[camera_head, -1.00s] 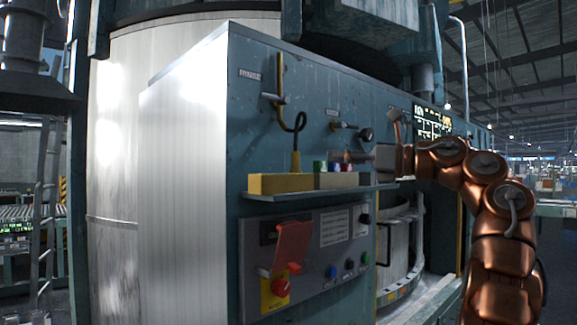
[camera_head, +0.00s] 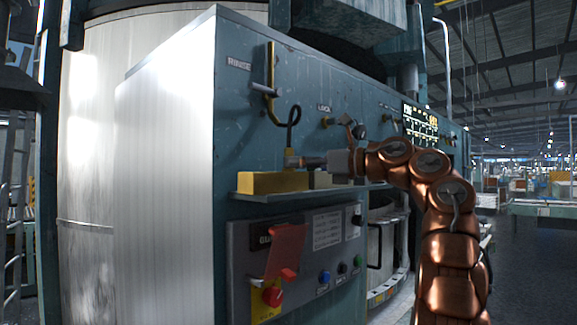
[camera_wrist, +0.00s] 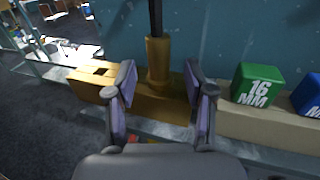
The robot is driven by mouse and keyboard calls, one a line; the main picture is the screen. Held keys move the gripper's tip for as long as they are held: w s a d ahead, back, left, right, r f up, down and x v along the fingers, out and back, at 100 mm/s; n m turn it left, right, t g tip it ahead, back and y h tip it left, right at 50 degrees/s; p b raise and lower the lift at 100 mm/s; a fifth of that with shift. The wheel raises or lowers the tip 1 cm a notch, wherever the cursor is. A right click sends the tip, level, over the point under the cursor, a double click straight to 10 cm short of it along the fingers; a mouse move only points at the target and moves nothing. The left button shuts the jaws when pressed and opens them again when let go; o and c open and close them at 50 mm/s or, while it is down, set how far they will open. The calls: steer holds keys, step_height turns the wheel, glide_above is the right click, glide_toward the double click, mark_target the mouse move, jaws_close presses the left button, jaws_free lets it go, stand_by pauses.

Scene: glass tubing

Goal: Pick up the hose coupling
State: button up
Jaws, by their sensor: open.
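The hose coupling is a brass-coloured cylinder (camera_wrist: 158,60) on the end of a dark hose. It stands upright at a yellow block (camera_wrist: 172,106) on the shelf. In the head view the coupling (camera_head: 291,158) is small and partly covered by my gripper (camera_head: 306,161), which reaches in from the right. In the wrist view my gripper (camera_wrist: 160,82) is open, one finger to each side of the coupling in the picture. The coupling appears a little beyond the fingertips; I cannot tell whether it is between them. Its lower end is hidden in or behind the block.
A green 16 MM cube (camera_wrist: 258,84) and a blue cube (camera_wrist: 309,97) sit on a pale block (camera_wrist: 262,126) to the right. The narrow shelf (camera_head: 262,197) juts from a blue-grey panel. A control box with a red flap (camera_head: 287,250) is below.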

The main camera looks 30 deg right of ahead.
steer(key=x, duration=0.2)
steer(key=shift+w+a, duration=0.2)
steer(key=shift+w, duration=0.05)
jaws_close()
